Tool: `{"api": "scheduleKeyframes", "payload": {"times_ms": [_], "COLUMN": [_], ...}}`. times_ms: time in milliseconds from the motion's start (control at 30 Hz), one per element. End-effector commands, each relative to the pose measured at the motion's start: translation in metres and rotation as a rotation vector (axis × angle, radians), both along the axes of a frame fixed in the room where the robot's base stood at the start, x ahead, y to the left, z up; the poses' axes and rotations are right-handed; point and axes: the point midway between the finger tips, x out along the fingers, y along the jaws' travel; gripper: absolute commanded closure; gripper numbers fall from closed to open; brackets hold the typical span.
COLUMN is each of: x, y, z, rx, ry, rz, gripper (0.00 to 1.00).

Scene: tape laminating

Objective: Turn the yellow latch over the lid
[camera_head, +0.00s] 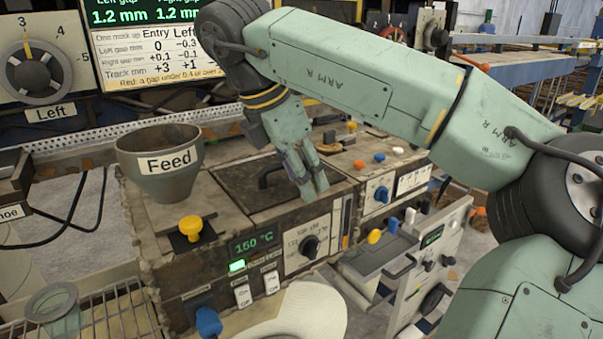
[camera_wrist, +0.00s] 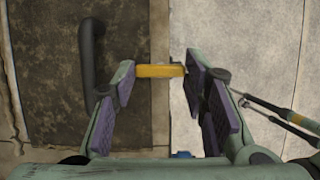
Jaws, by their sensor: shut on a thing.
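The yellow latch (camera_wrist: 160,71) is a short bar in the wrist view, lying crosswise between my fingertips. Its left end reaches over the right edge of the dark lid (camera_wrist: 55,95), and its right end meets the right fingertip. My gripper (camera_wrist: 158,76) is shut on the latch, with one finger at each end. The lid lies flat, with a dark bar handle (camera_wrist: 88,55) left of my fingers. In the head view my gripper (camera_head: 312,188) points down at the right side of the lid (camera_head: 235,185) and hides the latch.
A grey feed hopper (camera_head: 160,160) and a yellow knob (camera_head: 190,228) stand left of the lid. A black dial (camera_head: 309,246) and a 150 °C display (camera_head: 256,243) are on the machine's front. Another unit with blue and orange knobs stands to the right.

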Motion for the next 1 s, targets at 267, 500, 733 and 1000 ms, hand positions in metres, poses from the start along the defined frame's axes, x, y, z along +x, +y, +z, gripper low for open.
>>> {"api": "scheduleKeyframes", "payload": {"times_ms": [267, 500, 733, 1000], "x": [0.0006, 0.0003, 0.0001, 0.0001], "y": [0.0002, 0.0002, 0.0000, 0.0001], "z": [0.0005, 0.0002, 0.0001, 0.0000], "rx": [0.002, 0.001, 0.001, 0.000], "ry": [-0.003, -0.001, -0.001, 0.000], "rz": [-0.001, 0.000, 0.000, 0.001], "gripper": [0.54, 0.40, 0.40, 0.40]}}
